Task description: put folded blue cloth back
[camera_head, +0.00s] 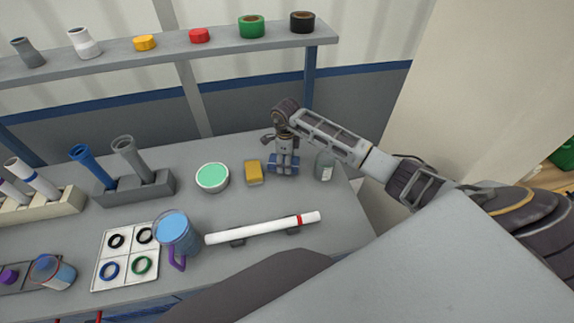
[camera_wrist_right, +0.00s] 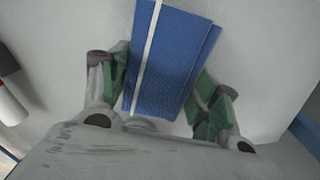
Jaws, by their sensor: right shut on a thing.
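The folded blue cloth (camera_wrist_right: 172,60) has a white stripe along it. In the right wrist view it lies between the two green-padded fingers of my right gripper (camera_wrist_right: 165,95), which is shut on it. In the head view my right gripper (camera_head: 284,158) points down at the back right of the table, and the cloth (camera_head: 274,163) shows only partly behind its fingers. I cannot tell whether the cloth touches the table. My left gripper is not in view.
On the grey table (camera_head: 330,215), a yellow sponge (camera_head: 254,172) and a green-topped bowl (camera_head: 212,178) stand left of the gripper. A grey container (camera_head: 324,166) stands close on its right. A white pipe (camera_head: 262,228) lies in front on supports. A shelf (camera_head: 170,53) runs behind.

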